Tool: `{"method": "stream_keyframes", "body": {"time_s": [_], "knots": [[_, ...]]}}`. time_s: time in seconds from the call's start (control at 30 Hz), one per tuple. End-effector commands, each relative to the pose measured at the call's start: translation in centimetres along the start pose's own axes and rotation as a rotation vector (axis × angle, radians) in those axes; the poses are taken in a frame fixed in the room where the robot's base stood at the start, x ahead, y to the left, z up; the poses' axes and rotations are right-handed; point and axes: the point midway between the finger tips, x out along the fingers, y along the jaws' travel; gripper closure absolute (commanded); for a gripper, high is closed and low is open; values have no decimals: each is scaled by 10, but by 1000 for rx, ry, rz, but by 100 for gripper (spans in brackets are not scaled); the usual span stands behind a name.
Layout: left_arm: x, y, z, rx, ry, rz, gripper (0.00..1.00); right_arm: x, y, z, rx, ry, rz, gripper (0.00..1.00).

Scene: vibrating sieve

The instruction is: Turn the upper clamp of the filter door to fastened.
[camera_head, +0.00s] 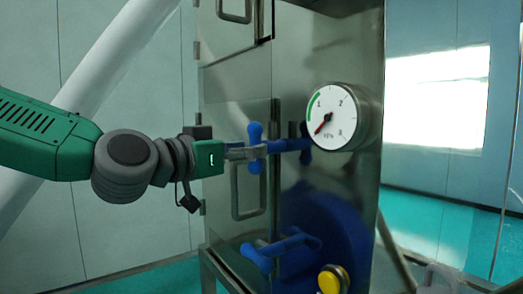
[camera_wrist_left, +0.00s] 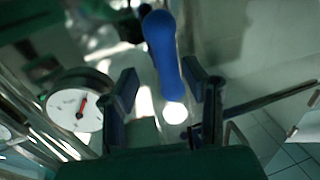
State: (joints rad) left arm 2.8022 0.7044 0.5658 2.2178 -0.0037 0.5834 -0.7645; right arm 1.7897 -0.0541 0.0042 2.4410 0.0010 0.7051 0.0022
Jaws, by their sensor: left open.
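The filter door (camera_head: 232,122) is a metal panel on the cabinet's front left. Its upper clamp (camera_head: 255,133) is a blue knobbed handle at mid height by the gauge. My left gripper (camera_head: 258,152) reaches it from the left, with its fingers at the handle. In the left wrist view the blue handle (camera_wrist_left: 165,55) stands between the two open fingers (camera_wrist_left: 160,95); I cannot tell whether they touch it. The lower clamp (camera_head: 262,258) is another blue handle further down. My right gripper is not in view.
A round pressure gauge (camera_head: 337,117) sits just right of the upper clamp and also shows in the left wrist view (camera_wrist_left: 75,110). A door handle (camera_head: 248,192) is below my gripper. A yellow button (camera_head: 328,282) is low on the cabinet.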

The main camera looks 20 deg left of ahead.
Motion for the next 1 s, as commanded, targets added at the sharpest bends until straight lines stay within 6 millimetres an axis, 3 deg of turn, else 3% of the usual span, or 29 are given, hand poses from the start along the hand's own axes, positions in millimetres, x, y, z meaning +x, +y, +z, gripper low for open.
{"method": "stream_keyframes", "body": {"time_s": [0.23, 0.63, 0.73, 0.77, 1.0], "knots": [[31, 0, 0, -2, 0, -1, 60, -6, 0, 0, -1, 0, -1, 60], [39, 5, -1, 2, -1, 0, 60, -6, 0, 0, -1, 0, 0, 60], [38, 2, 0, 0, 0, 0, 95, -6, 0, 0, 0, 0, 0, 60], [38, 2, 0, 0, 0, 0, 100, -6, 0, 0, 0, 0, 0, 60], [36, 3, 1, -2, -3, 3, 100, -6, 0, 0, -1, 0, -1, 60]]}}
